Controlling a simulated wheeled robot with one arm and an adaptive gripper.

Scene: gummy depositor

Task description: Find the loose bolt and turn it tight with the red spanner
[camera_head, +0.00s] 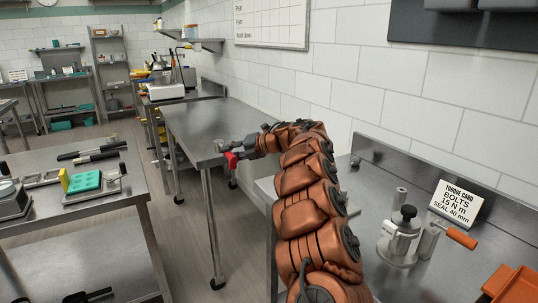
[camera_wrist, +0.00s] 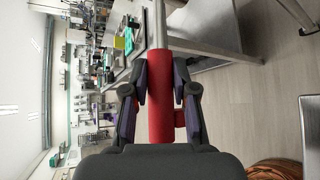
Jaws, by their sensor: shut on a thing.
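My gripper (camera_head: 238,147) is at the end of my outstretched orange arm, in front of the middle steel table. It is shut on a red thing, which looks like the red spanner (camera_head: 232,160). In the wrist view the spanner (camera_wrist: 161,95) is a thick red bar between the two dark fingers of my gripper (camera_wrist: 160,80); a short red stub sticks out on its right. A torque card (camera_head: 456,203) on the right bench reads bolts 15 N m and seal 40 mm. I cannot make out a loose bolt in either view.
The middle table (camera_head: 205,118) looks mostly bare. The left table (camera_head: 128,185) holds tools and a green mould (camera_head: 85,182). Floor shows between the tables.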

